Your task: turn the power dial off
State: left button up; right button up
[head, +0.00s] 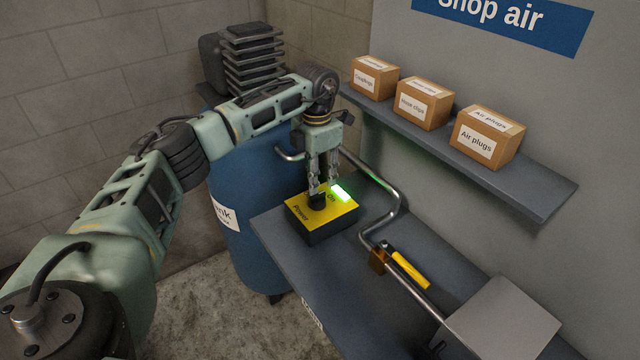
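The power dial (318,203) is a dark knob on top of a yellow-topped box (325,221) marked "Power" and "On". A green light (342,193) glows on the box's top near the "On" label. My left gripper (321,190) points down directly over the knob, with its fingers at or around it. The fingers hide part of the knob, and I cannot tell if they press on it. My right gripper is out of view.
The box stands on a grey bench (289,253). A bent metal pipe (392,210) with a yellow-handled valve (410,270) runs right of it. A blue tank (240,200) stands behind left. A wall shelf (530,190) carries three cardboard boxes (487,137).

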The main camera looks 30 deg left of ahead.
aim_at(317, 195)
pick_arm(q)
notch_tip(317, 195, down, 4)
jog(key=shift+s+r+p, duration=0.1)
jog(key=shift+r+p, duration=0.05)
jog(key=shift+p, duration=0.35)
jog(key=shift+f, duration=0.55)
jog(key=shift+c, duration=0.3)
jog(key=c, duration=0.6)
grip_shut()
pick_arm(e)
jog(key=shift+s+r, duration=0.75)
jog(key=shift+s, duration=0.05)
